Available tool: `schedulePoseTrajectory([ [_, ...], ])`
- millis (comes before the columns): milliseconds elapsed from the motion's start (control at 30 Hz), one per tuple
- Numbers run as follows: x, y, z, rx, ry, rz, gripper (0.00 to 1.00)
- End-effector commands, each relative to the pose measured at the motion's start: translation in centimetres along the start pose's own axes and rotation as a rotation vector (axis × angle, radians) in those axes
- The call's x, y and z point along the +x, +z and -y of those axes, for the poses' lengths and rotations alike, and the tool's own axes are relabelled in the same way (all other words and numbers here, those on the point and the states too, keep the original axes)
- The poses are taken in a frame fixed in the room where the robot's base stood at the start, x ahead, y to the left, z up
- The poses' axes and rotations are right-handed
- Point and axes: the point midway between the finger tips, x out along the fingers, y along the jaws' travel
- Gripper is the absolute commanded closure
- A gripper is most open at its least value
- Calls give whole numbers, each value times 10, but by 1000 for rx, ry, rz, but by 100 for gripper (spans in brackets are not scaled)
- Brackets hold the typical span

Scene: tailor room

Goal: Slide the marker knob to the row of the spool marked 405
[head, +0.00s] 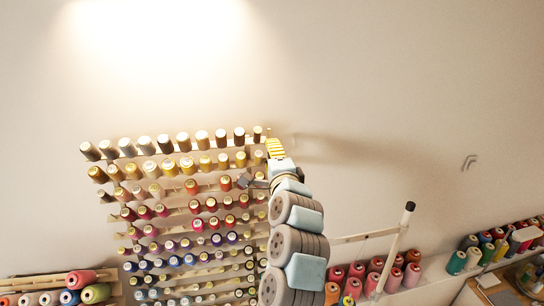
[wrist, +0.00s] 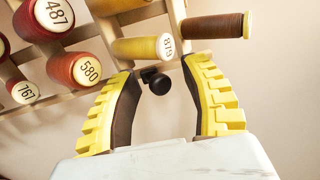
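The black marker knob (wrist: 155,80) shows in the wrist view, on the wall side of the rack's edge. My gripper (wrist: 161,70) is open, with its two yellow-ribbed fingers on either side of the knob and gaps visible between them and it. In the head view my gripper (head: 275,148) is at the upper right edge of the thread rack (head: 115,220); the knob cannot be made out there. In the wrist view nearby spools read 879 (wrist: 140,48), 580 (wrist: 75,69), 487 (wrist: 50,18) and 767 (wrist: 22,90). I cannot read 405 on any spool.
A brown spool (wrist: 215,26) sticks out just beyond the right finger, close to it. More pink and red spools (head: 375,275) stand on a shelf at the lower right, by a white post (head: 395,245).

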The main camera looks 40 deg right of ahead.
Motion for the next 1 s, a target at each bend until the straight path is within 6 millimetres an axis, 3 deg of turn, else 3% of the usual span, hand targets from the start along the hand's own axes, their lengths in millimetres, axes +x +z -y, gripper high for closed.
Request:
schedulePoseTrajectory([
  [267,-1,-1,-19,0,4,-1,53],
  [767,-9,-1,-97,0,2,-1,53],
  [1000,-34,0,-92,0,-1,0,53],
])
